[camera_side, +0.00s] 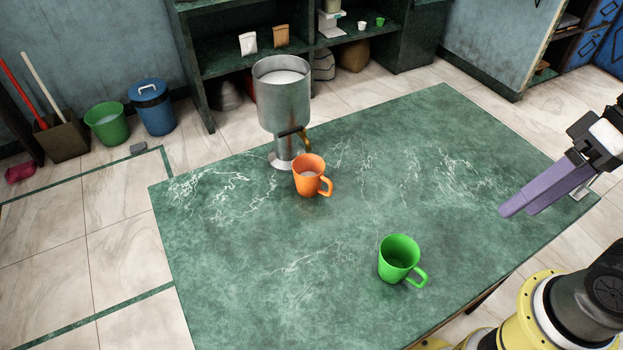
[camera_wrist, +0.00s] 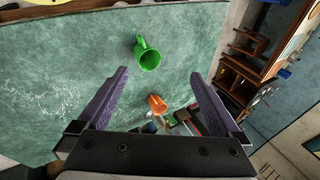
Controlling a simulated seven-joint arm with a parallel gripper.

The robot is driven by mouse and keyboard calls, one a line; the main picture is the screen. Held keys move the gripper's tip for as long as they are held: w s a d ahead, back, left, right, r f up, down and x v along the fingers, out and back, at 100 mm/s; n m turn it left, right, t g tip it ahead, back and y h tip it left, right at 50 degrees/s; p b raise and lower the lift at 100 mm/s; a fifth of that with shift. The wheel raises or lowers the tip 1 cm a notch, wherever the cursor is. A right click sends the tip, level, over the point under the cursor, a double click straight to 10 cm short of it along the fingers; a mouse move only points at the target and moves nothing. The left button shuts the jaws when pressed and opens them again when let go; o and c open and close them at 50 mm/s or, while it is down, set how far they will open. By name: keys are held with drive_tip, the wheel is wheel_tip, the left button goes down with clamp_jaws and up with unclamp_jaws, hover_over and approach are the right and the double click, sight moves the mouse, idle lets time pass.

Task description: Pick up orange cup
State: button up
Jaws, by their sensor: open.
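The orange cup (camera_side: 308,177) stands upright on the green table, close to the base of a metal dispenser, with its handle to the right. It holds something pale inside. In the wrist view the orange cup (camera_wrist: 157,103) shows between my fingers in the picture, at a distance. My gripper (camera_side: 520,208) has purple fingers and is over the right edge of the table, well apart from the orange cup. In the wrist view my gripper (camera_wrist: 158,75) has its fingers wide apart with nothing held.
A green cup (camera_side: 399,258) stands on the table's near right part and also shows in the wrist view (camera_wrist: 149,60). The metal dispenser (camera_side: 283,95) rises behind the orange cup. The green marbled table (camera_side: 230,270) is otherwise clear. Shelves stand behind it.

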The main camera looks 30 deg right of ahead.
drive_tip(key=w+a+r+m+g+y, duration=0.35)
drive_tip(key=w+a+y, duration=0.4)
drive_tip(key=a, duration=0.25)
drive_tip(key=w+f+m+t+y, duration=0.1)
drive_tip(key=w+m+t+y, duration=0.6)
drive_tip(key=w, duration=0.5)
drive_tip(key=w+d+f+m+t+h, duration=0.45)
drive_tip(key=w+f+m+t, duration=0.25)
drive_tip(key=w+f+m, duration=0.35)
drive_tip(key=m+t+h, duration=0.1)
drive_tip(key=m+h, duration=0.2)
drive_tip(key=m, duration=0.1)
approach(323, 172)
wheel_tip(323, 172, up, 4)
drive_tip(key=w, duration=0.1)
drive_tip(key=f, duration=0.1)
drive_tip(key=s+f, duration=0.1)
drive_tip(key=d+f+m, duration=0.1)
drive_tip(key=shift+s+f, duration=0.2)
drive_tip(key=shift+f, duration=0.1)
drive_tip(key=shift+a+f+g, duration=0.1)
drive_tip(key=shift+f+g, duration=0.15)
drive_tip(key=x, duration=1.3)
drive_tip(key=shift+w, duration=0.3)
